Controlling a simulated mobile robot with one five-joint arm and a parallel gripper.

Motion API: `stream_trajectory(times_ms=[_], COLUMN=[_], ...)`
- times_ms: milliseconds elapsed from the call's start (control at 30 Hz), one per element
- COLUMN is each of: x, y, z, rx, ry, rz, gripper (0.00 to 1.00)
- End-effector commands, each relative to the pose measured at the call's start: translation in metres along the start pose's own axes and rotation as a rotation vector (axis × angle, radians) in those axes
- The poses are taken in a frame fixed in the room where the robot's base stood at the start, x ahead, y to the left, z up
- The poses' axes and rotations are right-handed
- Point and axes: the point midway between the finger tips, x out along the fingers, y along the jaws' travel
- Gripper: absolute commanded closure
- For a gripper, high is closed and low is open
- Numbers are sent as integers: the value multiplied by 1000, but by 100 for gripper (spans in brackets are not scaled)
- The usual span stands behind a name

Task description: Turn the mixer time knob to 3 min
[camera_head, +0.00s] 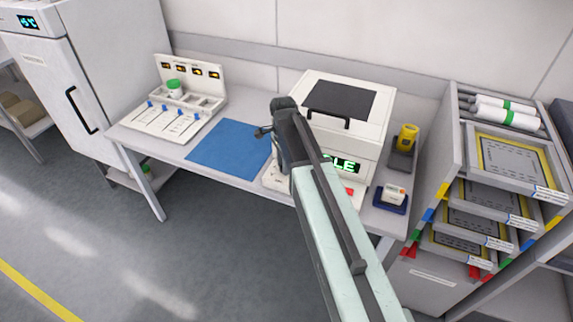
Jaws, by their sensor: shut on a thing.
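The mixer (373,113) is a white box with a dark lid window on the bench against the wall. Its green display (345,163) shows letters ending in "LE", the start covered by my arm. A low white control panel (274,179) juts out at its front, with a red button (349,191) at the right. My gripper (275,147) is over the left part of this panel, shut on the time knob. The knob, its scale and most of the fingers are hidden behind my wrist and arm, so the knob's setting cannot be read.
A blue mat (230,149) lies left of the mixer. Further left is a white rack (190,75) with a green-lidded jar (175,88). A yellow container (407,137) and a small white box in a blue tray (391,205) stand right, beside a trolley of framed trays (512,160). The floor in front is clear.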

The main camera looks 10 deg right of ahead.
Motion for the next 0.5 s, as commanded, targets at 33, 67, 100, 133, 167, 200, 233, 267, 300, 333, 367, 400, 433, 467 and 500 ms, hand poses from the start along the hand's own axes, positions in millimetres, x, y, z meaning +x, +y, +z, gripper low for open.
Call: stream_trajectory(times_ms=[33,67,100,133,167,200,233,267,300,333,367,400,433,467,500], x=[1,1,1,1,1,1,1,1,1,1,1,1,1,1,1], y=[3,3,3,4,4,4,4,4,4,4,4,4,4,4,4], z=[-2,-2,-2,-2,-2,-2,-2,-2,-2,-2,-2,-2,-2,-3,-3], rx=[15,24,33,38,42,48,51,54,56,57,58,58,58,58,58], ry=[3,3,3,3,3,3,3,3,4,4,4,4,4,4,4], rz=[9,9,9,9,9,9,9,9,9,9,9,9,9,9,9], gripper=[100,100,100,100,100,100,100,100,100,100,100,100,100,100,100])
